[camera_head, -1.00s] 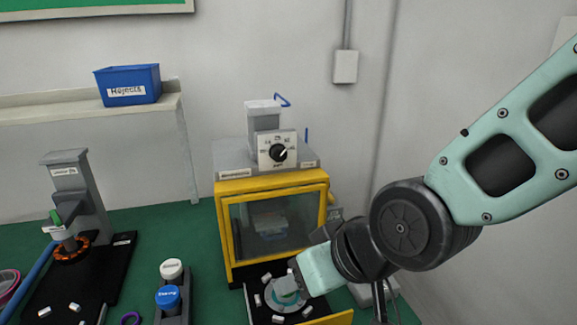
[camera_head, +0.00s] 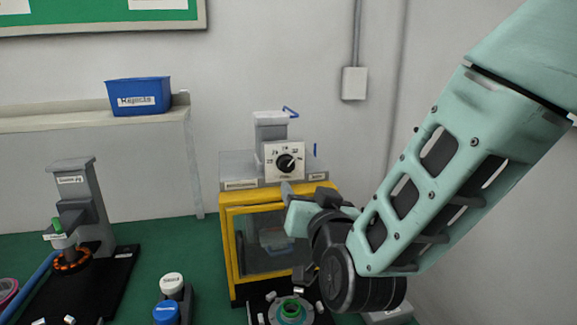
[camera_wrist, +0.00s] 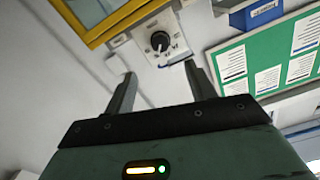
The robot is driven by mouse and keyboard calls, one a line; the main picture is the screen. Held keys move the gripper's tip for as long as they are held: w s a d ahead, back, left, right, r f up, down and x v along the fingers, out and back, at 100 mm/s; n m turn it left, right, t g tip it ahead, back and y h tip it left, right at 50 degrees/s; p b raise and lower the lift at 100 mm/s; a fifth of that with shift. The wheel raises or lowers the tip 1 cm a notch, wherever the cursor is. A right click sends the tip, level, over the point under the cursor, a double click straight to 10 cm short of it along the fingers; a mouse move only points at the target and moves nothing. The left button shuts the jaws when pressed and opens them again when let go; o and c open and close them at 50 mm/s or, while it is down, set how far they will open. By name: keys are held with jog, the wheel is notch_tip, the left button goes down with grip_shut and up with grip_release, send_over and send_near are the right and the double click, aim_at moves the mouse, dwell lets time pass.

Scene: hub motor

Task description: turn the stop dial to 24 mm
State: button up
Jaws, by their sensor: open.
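The stop dial (camera_head: 285,163) is a round black knob on a white square plate with markings, on top of the yellow-framed machine (camera_head: 230,250). Its white pointer mark aims to the upper right in the head view; the markings are too small to read surely. The dial also shows in the wrist view (camera_wrist: 160,41), beyond the fingertips and between them. My gripper (camera_wrist: 157,78) is open and empty, with its two fingers well apart. In the head view my gripper (camera_head: 287,190) is just below the dial plate, apart from the knob as far as I can see.
A grey post with a blue handle (camera_head: 291,112) stands behind the dial. A blue Rejects bin (camera_head: 139,97) is on the shelf at left. A grey stand (camera_head: 80,200) stands at left.

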aim_at(288, 167)
jog(key=p+x, duration=0.3)
jog(key=x, duration=1)
jog(key=shift+p, duration=0.3)
jog(key=shift+f, duration=0.1)
jog(key=c, duration=1)
